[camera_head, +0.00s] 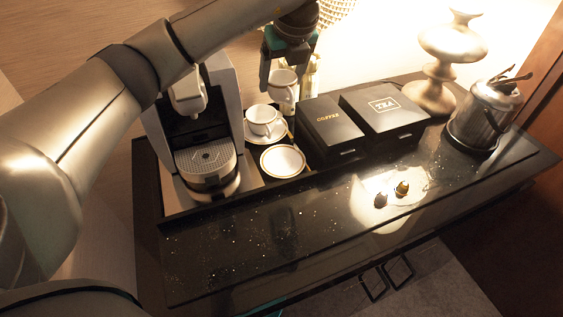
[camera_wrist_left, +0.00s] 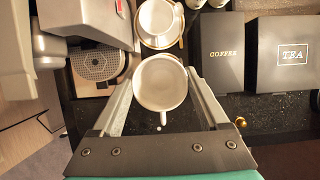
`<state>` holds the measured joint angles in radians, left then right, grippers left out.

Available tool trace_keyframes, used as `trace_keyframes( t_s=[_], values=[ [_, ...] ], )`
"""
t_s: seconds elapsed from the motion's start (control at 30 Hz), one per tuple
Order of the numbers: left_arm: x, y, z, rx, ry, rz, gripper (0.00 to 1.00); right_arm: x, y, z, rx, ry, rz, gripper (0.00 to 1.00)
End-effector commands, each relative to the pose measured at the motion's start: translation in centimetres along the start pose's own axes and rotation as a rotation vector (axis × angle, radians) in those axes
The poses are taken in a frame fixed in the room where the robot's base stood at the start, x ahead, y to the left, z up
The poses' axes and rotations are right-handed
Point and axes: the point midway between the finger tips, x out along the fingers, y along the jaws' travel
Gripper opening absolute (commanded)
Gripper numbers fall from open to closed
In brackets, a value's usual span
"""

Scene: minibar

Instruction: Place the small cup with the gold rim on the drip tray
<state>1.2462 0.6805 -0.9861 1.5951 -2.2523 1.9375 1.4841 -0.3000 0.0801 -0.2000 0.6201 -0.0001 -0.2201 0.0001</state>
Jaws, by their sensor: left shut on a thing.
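My left gripper (camera_head: 284,79) is shut on a small white cup (camera_head: 283,91), held upright above the counter. In the left wrist view this cup (camera_wrist_left: 160,84) sits between the two fingers, its handle toward the palm and its rim looking tan-gold. The coffee machine's round grey drip tray (camera_head: 206,160) is empty, left of and below the held cup. It also shows in the left wrist view (camera_wrist_left: 98,65), left of the fingers. A second white cup (camera_head: 262,119) stands on a saucer beside the machine. My right gripper is not in view.
An empty gold-rimmed saucer (camera_head: 283,161) lies in front of the second cup. The coffee machine (camera_head: 224,88) rises behind the drip tray. Black coffee (camera_head: 329,126) and tea (camera_head: 385,112) boxes, a lamp (camera_head: 434,95) and a metal bucket (camera_head: 481,115) stand to the right. The counter front is mostly clear.

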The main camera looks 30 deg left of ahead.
Motion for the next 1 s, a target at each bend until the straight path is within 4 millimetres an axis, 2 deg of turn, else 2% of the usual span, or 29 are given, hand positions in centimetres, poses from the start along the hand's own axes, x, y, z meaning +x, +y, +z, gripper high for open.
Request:
trace_keyframes(
  t_s=[0.13,0.2,0.27,0.7,0.8,1.0],
  values=[
    [0.2,0.0,-0.1,0.002,0.001,0.000,0.20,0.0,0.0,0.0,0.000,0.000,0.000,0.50],
    [1.0,0.0,-0.4,0.003,0.001,0.001,0.20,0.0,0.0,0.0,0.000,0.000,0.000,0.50],
    [2.1,0.1,-0.9,0.004,0.003,0.003,0.20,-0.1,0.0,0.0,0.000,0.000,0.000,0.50],
    [12.4,0.0,-5.2,0.005,0.003,0.001,0.20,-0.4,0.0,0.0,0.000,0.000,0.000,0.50],
    [13.8,0.0,-5.8,0.004,0.001,0.000,0.20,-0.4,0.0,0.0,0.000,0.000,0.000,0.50],
    [15.1,0.0,-6.3,0.003,0.002,-0.001,0.20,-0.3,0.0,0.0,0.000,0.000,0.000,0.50]
  ],
)
